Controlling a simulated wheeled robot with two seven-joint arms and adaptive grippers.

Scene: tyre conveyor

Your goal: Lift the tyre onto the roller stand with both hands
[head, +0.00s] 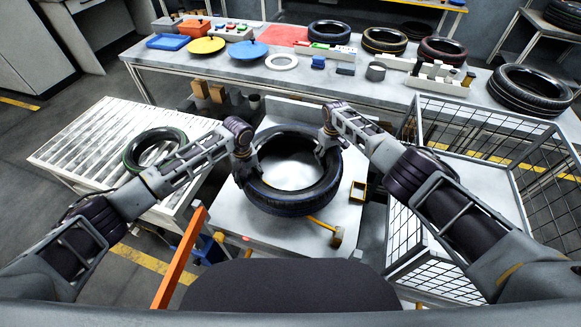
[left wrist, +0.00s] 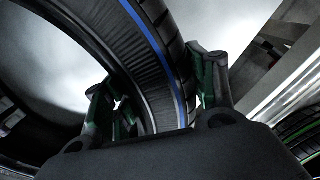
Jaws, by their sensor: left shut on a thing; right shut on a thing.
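A black tyre (head: 290,202) with a blue stripe is over the white work surface (head: 345,205) in the middle of the head view. I cannot tell whether it touches the surface. My left gripper (head: 246,165) is shut on the tyre's left wall. In the left wrist view the left gripper (left wrist: 150,105) has one finger on each side of the tyre wall (left wrist: 150,60). My right gripper (head: 325,150) is shut on the tyre's upper right wall. The roller stand (head: 95,140), with pale rollers, stands to the left. A green-striped tyre (head: 155,150) lies on it.
A long bench (head: 200,62) at the back holds several tyres, coloured plates and small parts. A wire cage (head: 480,150) stands at the right. A hammer (head: 335,235) lies beside the held tyre. An orange bar (head: 180,258) rises at front left.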

